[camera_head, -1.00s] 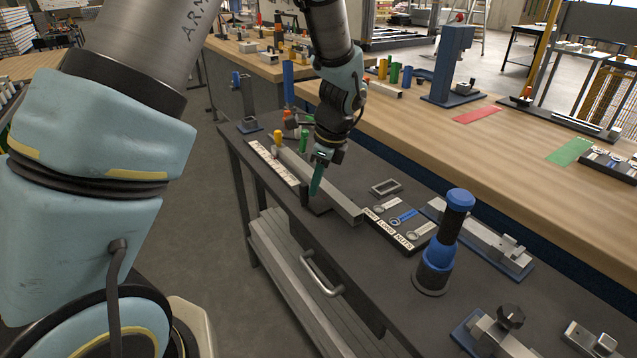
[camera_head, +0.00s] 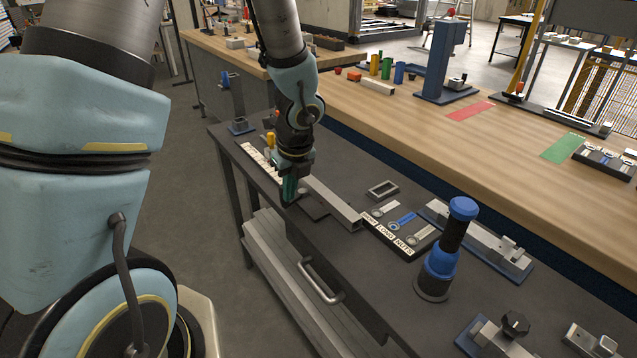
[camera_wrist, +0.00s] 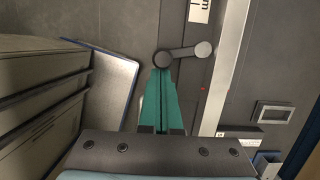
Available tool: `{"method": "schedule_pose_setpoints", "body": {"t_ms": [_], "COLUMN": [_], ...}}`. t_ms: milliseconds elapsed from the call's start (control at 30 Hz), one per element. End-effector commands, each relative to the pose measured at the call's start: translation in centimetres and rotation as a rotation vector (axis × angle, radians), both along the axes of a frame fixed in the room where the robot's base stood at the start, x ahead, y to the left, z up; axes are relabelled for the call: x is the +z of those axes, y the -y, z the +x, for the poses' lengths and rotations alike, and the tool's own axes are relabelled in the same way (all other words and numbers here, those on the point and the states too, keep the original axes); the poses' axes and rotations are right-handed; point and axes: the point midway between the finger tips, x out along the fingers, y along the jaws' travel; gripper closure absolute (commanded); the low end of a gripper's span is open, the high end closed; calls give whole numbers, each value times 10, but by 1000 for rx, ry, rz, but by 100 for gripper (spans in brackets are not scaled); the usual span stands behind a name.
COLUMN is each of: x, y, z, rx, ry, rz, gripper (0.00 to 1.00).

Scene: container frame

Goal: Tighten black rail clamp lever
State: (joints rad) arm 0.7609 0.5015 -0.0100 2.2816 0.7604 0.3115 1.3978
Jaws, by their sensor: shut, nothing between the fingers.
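The clamp lever (camera_wrist: 183,53) shows in the wrist view as a short dark arm. It has a dark round hub at its left end and a lighter grey round knob at its right end, beside the pale metal rail (camera_wrist: 226,70). My gripper (camera_wrist: 162,75) has its green fingers shut and empty. Their tips are just below the hub in the picture; I cannot tell whether they touch it. In the head view, my gripper (camera_head: 288,199) points down near the bench's front edge, left of the rail (camera_head: 332,203), and hides the lever.
A black labelled tray (camera_head: 400,232) and a small grey frame (camera_head: 383,188) lie right of the rail. A blue-and-black post (camera_head: 446,250) stands farther right. A white label strip (camera_head: 262,165) lies behind my gripper. The dark bench top (camera_head: 340,255) is bare near its front edge.

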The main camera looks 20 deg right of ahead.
Motion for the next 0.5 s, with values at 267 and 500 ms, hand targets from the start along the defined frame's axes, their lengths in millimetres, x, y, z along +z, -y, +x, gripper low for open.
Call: {"method": "schedule_pose_setpoints", "body": {"t_ms": [267, 500], "x": [1, 0], "y": [-8, -10], "z": [6, 9], "rx": [-64, -62], "ry": [1, 1], "rz": [0, 0], "gripper": [100, 100]}}
